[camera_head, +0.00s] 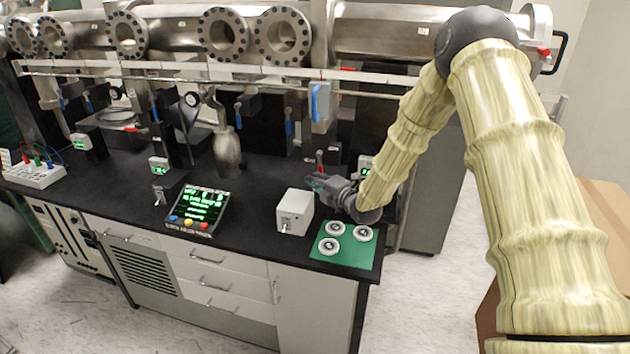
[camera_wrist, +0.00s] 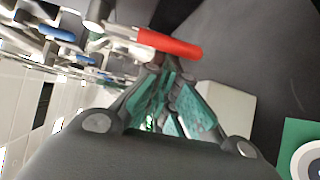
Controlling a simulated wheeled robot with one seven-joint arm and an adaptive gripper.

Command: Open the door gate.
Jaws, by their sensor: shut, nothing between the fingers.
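The steel vacuum chamber (camera_head: 385,40) runs along the back above the bench. At its right end, partly behind my arm, are a black handle (camera_head: 560,52) and a small red part (camera_head: 544,53). I cannot tell which part is the door gate. My gripper (camera_head: 318,183) is low over the bench, far below that end. In the wrist view, my gripper's teal-padded fingers (camera_wrist: 168,98) are shut and empty. A red lever handle (camera_wrist: 170,43) lies just beyond the fingertips there; contact cannot be told. It also shows above the gripper in the head view (camera_head: 320,160).
A grey box (camera_head: 294,212) stands left of my gripper. A green mat (camera_head: 345,258) with three white discs lies at the bench's front right. A control panel (camera_head: 198,210) is farther left. Several blue-handled valves hang beneath the white rail (camera_head: 200,73).

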